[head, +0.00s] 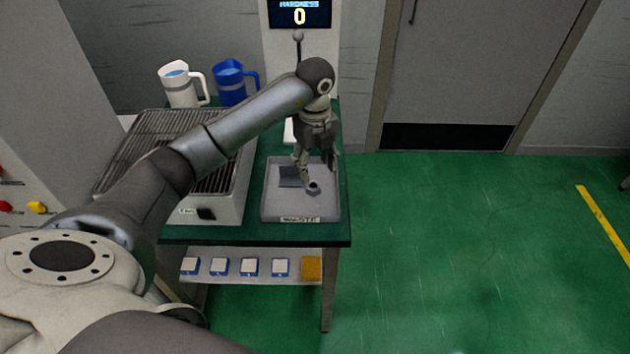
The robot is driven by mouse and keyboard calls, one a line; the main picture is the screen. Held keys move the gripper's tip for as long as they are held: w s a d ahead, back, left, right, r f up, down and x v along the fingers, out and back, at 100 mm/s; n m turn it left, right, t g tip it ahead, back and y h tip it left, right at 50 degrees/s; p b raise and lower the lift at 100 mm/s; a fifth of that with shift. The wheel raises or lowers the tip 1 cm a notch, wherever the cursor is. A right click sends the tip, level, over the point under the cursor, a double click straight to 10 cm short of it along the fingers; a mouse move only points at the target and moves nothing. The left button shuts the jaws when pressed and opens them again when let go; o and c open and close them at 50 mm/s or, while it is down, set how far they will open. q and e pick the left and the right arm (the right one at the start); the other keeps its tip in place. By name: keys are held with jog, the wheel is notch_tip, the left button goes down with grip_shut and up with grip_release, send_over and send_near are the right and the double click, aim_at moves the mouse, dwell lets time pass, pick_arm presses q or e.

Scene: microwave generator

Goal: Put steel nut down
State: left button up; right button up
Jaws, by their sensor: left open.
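A small dark steel nut (314,187) lies in the shallow grey tray labelled waste (270,208), right of the tray's middle. My left gripper (318,178) points down over the tray. It is open, with its fingertips just above or beside the nut; I cannot tell whether they touch it. A flat darker grey piece (290,176) lies in the tray left of the gripper. My right gripper is not in view.
A grill-topped unit (225,170) stands left of the tray. A white jug (181,88) and a blue jug (230,85) stand behind it. A tester with a display reading 0 (299,15) is at the back. A lower shelf (225,280) holds several small blue-white boxes and a yellow block (312,268).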

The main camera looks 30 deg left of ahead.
pick_arm(q)
jog(key=shift+r+b, duration=0.35)
jog(key=shift+r, duration=2)
